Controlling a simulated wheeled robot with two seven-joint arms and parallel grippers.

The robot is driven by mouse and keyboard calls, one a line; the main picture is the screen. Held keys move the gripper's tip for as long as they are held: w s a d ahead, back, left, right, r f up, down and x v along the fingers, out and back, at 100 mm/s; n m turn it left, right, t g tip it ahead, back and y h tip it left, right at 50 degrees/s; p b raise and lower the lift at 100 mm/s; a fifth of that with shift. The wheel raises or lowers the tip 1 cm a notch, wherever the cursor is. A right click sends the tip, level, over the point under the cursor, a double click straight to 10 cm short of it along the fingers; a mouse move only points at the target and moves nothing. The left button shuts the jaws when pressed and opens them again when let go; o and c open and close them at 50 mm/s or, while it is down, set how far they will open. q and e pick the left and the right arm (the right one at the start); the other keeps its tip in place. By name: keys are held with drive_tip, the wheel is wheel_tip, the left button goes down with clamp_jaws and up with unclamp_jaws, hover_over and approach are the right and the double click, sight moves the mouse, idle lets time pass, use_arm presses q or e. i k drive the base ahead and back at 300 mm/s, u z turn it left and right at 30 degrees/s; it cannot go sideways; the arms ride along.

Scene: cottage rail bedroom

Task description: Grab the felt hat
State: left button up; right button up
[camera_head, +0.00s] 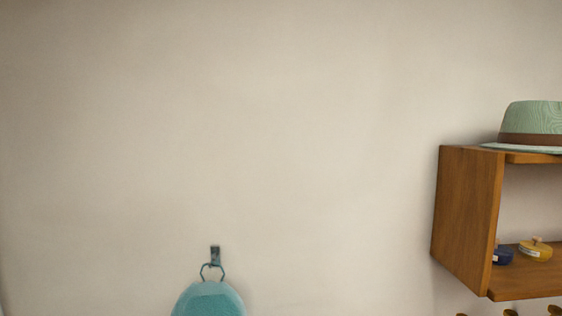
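The felt hat (533,121) is pale green with a brown band. It rests on top of a wooden wall shelf (467,215) at the right edge of the head view. Its right part is cut off by the picture edge. Neither of my grippers shows in this view.
Inside the shelf sit a yellow lidded item (536,250) and a dark blue one (502,256). Knobs or pegs show below the shelf. A teal item (208,300) hangs from a metal wall hook (215,256) at lower centre. The rest of the wall is bare.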

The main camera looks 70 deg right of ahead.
sight(535, 125)
drive_tip(key=z, duration=1.8)
